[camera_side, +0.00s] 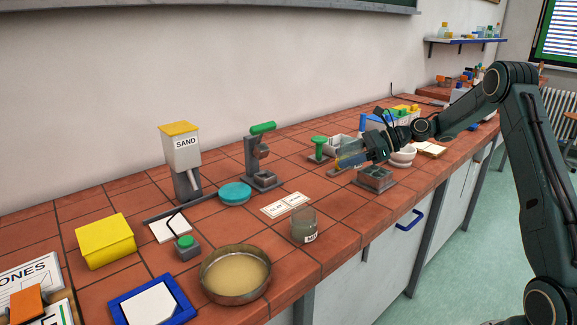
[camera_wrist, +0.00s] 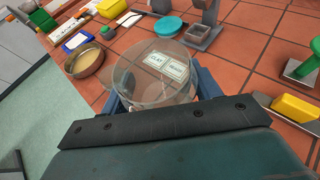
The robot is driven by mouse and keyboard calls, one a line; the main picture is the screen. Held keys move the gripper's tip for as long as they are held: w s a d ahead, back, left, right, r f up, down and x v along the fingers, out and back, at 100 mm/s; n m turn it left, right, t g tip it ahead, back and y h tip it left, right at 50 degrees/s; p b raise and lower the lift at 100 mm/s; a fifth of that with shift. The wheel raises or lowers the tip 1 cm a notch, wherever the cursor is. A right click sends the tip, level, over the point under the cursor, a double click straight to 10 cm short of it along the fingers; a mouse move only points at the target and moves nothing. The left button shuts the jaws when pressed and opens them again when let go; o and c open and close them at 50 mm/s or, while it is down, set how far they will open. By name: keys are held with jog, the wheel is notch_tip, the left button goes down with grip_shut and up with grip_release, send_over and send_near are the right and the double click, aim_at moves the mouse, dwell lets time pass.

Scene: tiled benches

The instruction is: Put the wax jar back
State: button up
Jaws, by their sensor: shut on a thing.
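My gripper (camera_side: 352,152) is above the bench, left of the arm's wrist in the side view. Its blue fingers (camera_wrist: 207,82) are shut on a clear glass jar (camera_wrist: 150,84), which I see through to the bench and a card. The jar appears empty or nearly so, and no label is readable on it; I cannot confirm that it is the wax jar. In the side view the held jar is small and hard to make out. Another glass jar (camera_side: 304,226) with greyish contents and a white label stands near the front edge; its lettering is unclear.
A "CLAY" card (camera_side: 285,205) lies behind the standing jar. A round pan (camera_side: 236,295), teal disc (camera_side: 235,192), dispenser marked SAND (camera_side: 181,155) and green-topped press (camera_side: 262,160) stand leftward. A grey square tray (camera_side: 375,180), white bowls (camera_side: 402,155) and yellow-handled tool (camera_wrist: 296,108) are near my gripper.

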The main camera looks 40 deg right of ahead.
send_over(343, 205)
notch_tip(343, 205, down, 9)
jog(key=shift+w+a+f, duration=0.1)
jog(key=shift+f, duration=0.05)
jog(key=shift+f, duration=0.1)
jog(key=shift+f, duration=1.85)
jog(key=shift+f, duration=0.15)
jog(key=o, duration=1.2)
jog(key=shift+c, duration=0.2)
jog(key=v, duration=1.3)
jog(key=shift+d+r, duration=0.25)
jog(key=shift+r, duration=0.05)
